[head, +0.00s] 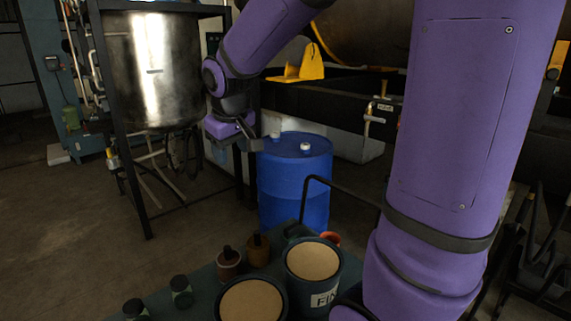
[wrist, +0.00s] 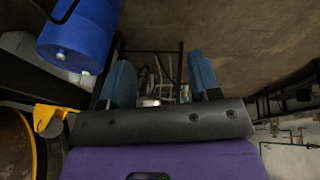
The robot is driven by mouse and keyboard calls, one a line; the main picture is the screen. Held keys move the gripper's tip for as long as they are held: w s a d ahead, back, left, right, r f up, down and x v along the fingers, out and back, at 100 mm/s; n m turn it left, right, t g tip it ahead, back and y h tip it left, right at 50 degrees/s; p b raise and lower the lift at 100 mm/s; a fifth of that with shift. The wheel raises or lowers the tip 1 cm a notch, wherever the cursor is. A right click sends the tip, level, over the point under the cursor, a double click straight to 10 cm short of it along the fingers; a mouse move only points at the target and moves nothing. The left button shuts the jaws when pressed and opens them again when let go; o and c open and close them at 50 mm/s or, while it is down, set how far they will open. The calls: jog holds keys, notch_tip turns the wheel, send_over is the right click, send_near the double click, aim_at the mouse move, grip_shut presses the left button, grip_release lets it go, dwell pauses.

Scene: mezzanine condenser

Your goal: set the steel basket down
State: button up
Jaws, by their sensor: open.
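I cannot make out a steel basket in either view. My gripper (head: 244,140) is at the end of my raised arm, left of the top of the blue drum (head: 293,180) in the head view. In the wrist view my gripper (wrist: 162,76) shows two blue fingers spread wide apart. I see nothing held between them, only the pipes and frame of the tank stand behind. The blue drum also shows in the wrist view (wrist: 82,35), at the upper left.
A steel tank (head: 152,70) stands in a dark frame at the left. In front, a teal surface (head: 203,278) bears two tan-filled buckets, one lettered (head: 313,272) and one nearer (head: 250,300), with several small jars and bottles. The left floor (head: 60,220) is clear.

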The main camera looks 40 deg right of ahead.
jog(key=s+a+r+t, duration=0.1)
jog(key=s+a+r, duration=0.1)
jog(key=s, duration=0.9)
jog(key=s+a+r+y, duration=0.1)
jog(key=s+r, duration=0.1)
jog(key=s, duration=0.8)
jog(key=shift+s+a+r+m+t+y, duration=0.3)
jog(key=shift+s+a+r+m+t, duration=0.05)
jog(key=shift+m+t, duration=0.05)
